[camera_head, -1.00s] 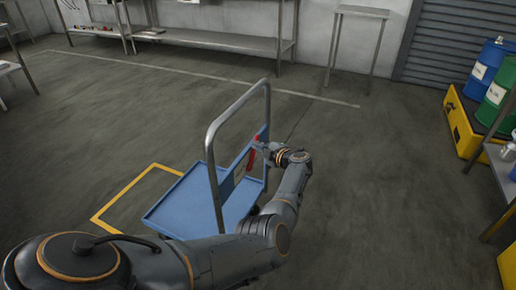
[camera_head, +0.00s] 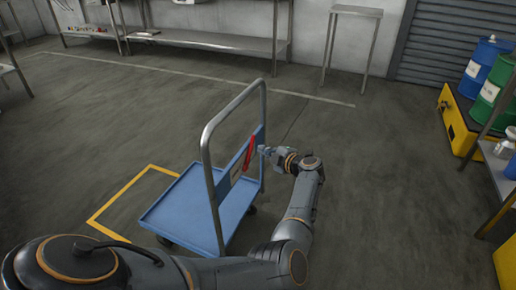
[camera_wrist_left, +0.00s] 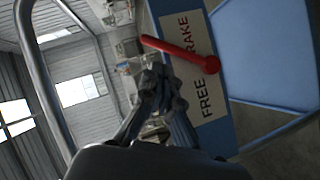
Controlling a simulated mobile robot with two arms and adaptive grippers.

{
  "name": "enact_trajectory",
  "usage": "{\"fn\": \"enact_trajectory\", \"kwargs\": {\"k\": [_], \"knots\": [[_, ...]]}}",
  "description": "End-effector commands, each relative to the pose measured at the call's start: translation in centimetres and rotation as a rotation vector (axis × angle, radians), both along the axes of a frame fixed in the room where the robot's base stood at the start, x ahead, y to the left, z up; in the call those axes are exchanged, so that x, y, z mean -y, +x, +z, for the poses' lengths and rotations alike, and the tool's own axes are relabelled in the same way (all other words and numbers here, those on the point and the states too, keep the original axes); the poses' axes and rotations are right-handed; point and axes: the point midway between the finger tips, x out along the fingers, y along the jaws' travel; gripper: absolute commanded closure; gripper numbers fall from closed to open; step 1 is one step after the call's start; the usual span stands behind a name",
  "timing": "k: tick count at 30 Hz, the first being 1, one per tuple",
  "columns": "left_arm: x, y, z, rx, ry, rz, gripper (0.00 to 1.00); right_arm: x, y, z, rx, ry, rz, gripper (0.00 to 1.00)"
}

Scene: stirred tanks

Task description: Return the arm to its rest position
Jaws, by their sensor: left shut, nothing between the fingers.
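My left arm (camera_head: 299,215) reaches in from the bottom left of the head view and bends up toward the blue cart. My left gripper (camera_head: 264,151) is shut and empty beside the cart's handle panel. In the left wrist view its closed fingers (camera_wrist_left: 160,88) show just left of a red lever (camera_wrist_left: 182,54). The lever also shows in the head view (camera_head: 249,153), apart from the gripper there. It is mounted on a panel with the words FREE and BRAKE (camera_wrist_left: 206,95), and it lies across the panel between them. My right gripper is not in view.
The blue cart (camera_head: 180,211) has a tall metal handle (camera_head: 208,165) close to my gripper. A yellow floor outline (camera_head: 119,195) lies to its left. Blue and green drums (camera_head: 486,62) stand on a yellow pallet (camera_head: 459,122) at right. Floor right of the arm is free.

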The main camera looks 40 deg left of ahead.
Motion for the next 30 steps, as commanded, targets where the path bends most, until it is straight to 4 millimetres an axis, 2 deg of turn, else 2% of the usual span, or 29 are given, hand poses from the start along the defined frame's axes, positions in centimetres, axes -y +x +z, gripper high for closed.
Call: {"fn": "enact_trajectory", "kwargs": {"k": [1,6,23,26,30], "knots": [[0.7,-0.2,0.1,0.0,-0.001,0.0,1.0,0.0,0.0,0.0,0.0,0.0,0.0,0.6],[1.5,-0.5,0.4,-0.002,-0.001,0.001,1.0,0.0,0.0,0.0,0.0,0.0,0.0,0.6],[1.2,-0.5,0.5,0.002,0.011,-0.006,1.0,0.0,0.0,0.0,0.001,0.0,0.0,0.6],[0.1,-0.4,1.3,0.023,0.084,-0.055,1.0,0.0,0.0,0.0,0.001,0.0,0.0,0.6],[-1.2,0.0,4.1,0.058,0.31,-0.266,1.0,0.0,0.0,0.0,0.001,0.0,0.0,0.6]]}}
